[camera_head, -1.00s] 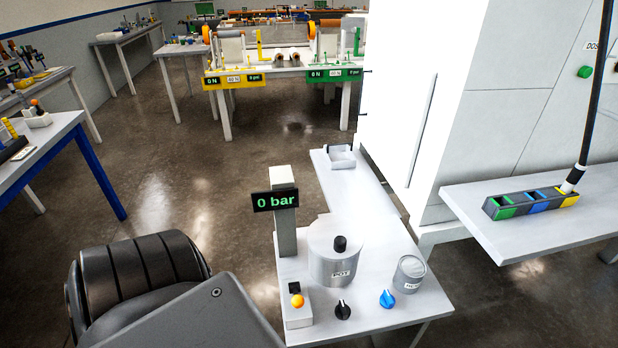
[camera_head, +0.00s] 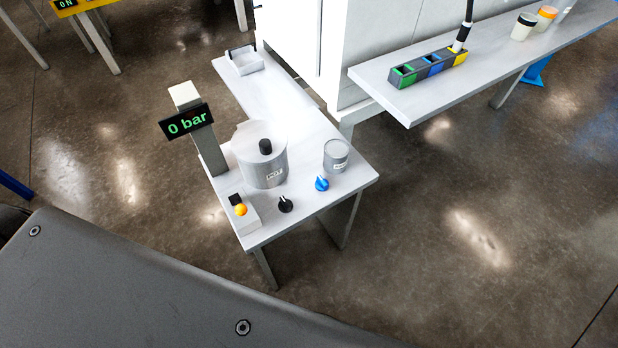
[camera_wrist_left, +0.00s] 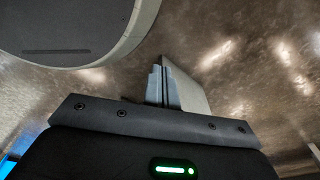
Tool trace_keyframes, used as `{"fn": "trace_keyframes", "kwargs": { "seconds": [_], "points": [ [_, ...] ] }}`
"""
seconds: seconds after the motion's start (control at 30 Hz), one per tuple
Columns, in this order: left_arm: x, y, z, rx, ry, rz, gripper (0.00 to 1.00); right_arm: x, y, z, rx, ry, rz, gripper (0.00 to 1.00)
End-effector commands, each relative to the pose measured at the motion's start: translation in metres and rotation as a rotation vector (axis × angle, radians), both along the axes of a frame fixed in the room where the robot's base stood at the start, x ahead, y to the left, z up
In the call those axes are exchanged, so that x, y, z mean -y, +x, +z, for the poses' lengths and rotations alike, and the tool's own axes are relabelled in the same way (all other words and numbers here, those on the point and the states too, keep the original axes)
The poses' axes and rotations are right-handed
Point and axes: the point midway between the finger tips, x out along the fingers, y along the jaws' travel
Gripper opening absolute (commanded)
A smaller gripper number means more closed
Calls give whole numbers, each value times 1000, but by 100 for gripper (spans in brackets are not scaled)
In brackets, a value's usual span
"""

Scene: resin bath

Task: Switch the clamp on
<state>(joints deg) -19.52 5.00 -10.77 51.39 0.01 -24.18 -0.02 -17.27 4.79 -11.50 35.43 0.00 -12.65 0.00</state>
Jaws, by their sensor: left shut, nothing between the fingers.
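On the pale bench (camera_head: 300,215) in the head view, a small grey box (camera_head: 247,222) carries a black switch-like part (camera_head: 235,199) and an orange ball-shaped knob or lamp (camera_head: 240,210). No clamp label is readable, so I cannot tell which control is the clamp's. A black knob (camera_head: 286,204) and a blue knob (camera_head: 322,183) are on the bench to its right. My left gripper (camera_wrist_left: 163,86) is shut and empty in the left wrist view, in front of a pale panel (camera_wrist_left: 188,92) that I cannot identify. Neither gripper shows in the head view.
A post with a "0 bar" display (camera_head: 186,121), a grey pot (camera_head: 261,163) and a grey can (camera_head: 336,155) stand on the bench. A white tray (camera_head: 246,62) is at its far end. A shelf (camera_head: 400,106) holds a coloured rack (camera_head: 428,68). Floor at right is clear.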

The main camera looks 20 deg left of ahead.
Motion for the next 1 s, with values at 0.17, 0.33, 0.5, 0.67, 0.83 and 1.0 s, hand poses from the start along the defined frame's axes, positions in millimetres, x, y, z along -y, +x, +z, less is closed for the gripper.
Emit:
{"fn": "trace_keyframes", "kwargs": {
  "seconds": [0.17,0.33,0.5,0.67,0.83,1.0],
  "points": [
    [14,76,115,58,-9,9,0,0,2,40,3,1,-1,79],
    [20,117,220,97,-14,18,0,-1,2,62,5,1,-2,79],
    [22,135,313,131,-15,14,0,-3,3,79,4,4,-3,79],
    [47,197,396,326,65,-456,0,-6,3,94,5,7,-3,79],
    [82,243,454,533,242,-1057,0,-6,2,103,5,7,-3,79],
    [104,283,456,692,537,-1727,0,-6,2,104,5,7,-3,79]
  ]
}}
